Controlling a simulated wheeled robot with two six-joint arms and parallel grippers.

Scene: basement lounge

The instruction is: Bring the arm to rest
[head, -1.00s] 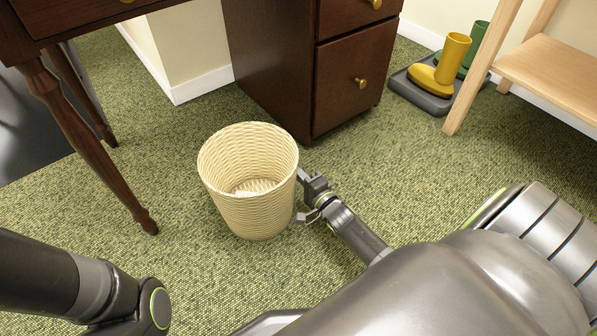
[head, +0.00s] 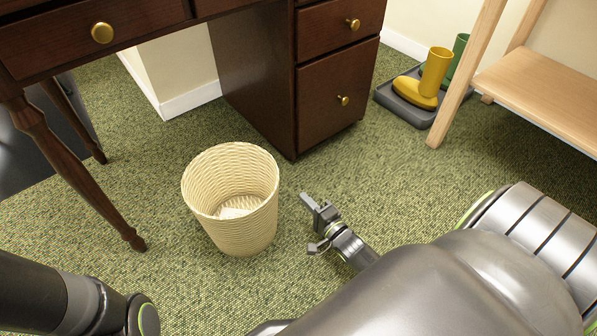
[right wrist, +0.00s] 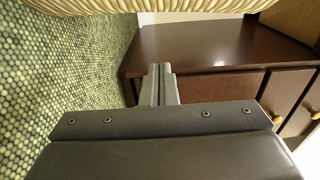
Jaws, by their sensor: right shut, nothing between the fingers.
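My right gripper (head: 308,203) is shut and empty. It is low over the green carpet, to the right of the cream wicker basket (head: 249,235), with a visible gap between them in the head view. The right wrist view shows its two fingers (right wrist: 160,82) together, with nothing between them. My right arm comes in from the lower right. My left arm crosses the lower left corner of the head view, and its gripper is out of frame.
The upright basket has something whitish (head: 236,212) at its bottom. Behind stands a dark wooden desk (head: 324,108) with drawers and a turned leg.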

